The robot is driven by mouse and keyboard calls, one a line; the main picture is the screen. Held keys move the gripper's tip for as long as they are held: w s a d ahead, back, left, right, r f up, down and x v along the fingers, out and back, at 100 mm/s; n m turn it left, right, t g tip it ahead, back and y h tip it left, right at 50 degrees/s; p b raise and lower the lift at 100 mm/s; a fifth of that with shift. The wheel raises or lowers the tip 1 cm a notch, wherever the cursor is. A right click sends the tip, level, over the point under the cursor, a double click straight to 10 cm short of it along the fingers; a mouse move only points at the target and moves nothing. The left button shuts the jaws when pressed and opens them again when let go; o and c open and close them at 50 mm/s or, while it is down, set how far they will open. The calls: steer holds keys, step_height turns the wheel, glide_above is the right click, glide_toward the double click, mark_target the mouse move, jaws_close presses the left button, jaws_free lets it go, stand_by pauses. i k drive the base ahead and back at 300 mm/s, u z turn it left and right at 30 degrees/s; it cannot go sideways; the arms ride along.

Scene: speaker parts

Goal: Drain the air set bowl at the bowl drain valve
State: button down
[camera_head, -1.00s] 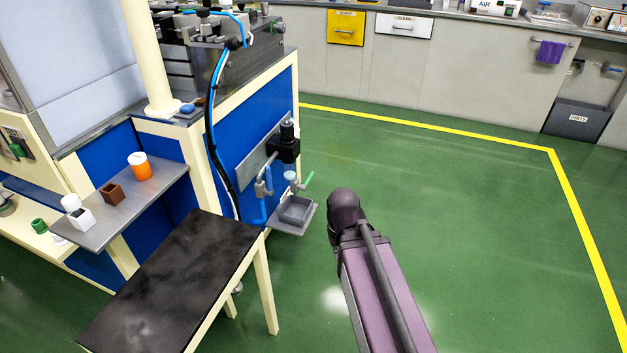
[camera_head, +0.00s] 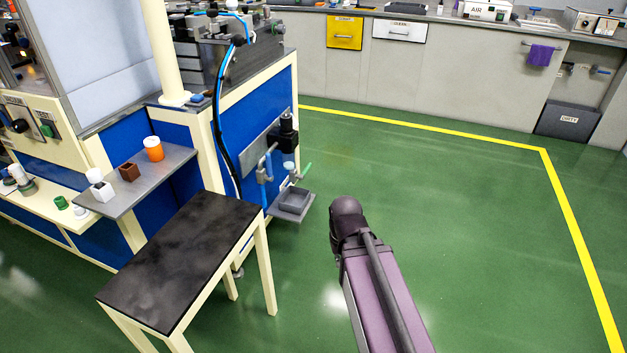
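The air set (camera_head: 287,134) is a black unit on a grey plate on the blue side panel of the cream-framed machine. Its clear bluish bowl (camera_head: 289,159) hangs below the black body. A small valve with a green lever (camera_head: 305,170) sits under the bowl; its exact setting is too small to tell. A grey tray (camera_head: 293,201) stands on a small shelf below it. My purple arm reaches up from the bottom, with its dark rounded joint (camera_head: 346,215) right of the tray and apart from it. My gripper does not show.
A black-topped table (camera_head: 180,260) stands in front of the machine, left of the tray. A grey shelf (camera_head: 120,200) holds small parts and an orange-and-white jar (camera_head: 153,149). Green floor is clear to the right, up to a yellow line (camera_head: 430,128) and grey cabinets.

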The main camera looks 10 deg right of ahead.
mark_target(300, 178)
steer(key=k, duration=0.3)
steer(key=z, duration=0.45)
steer(key=i, duration=1.4)
steer(key=u, duration=0.1)
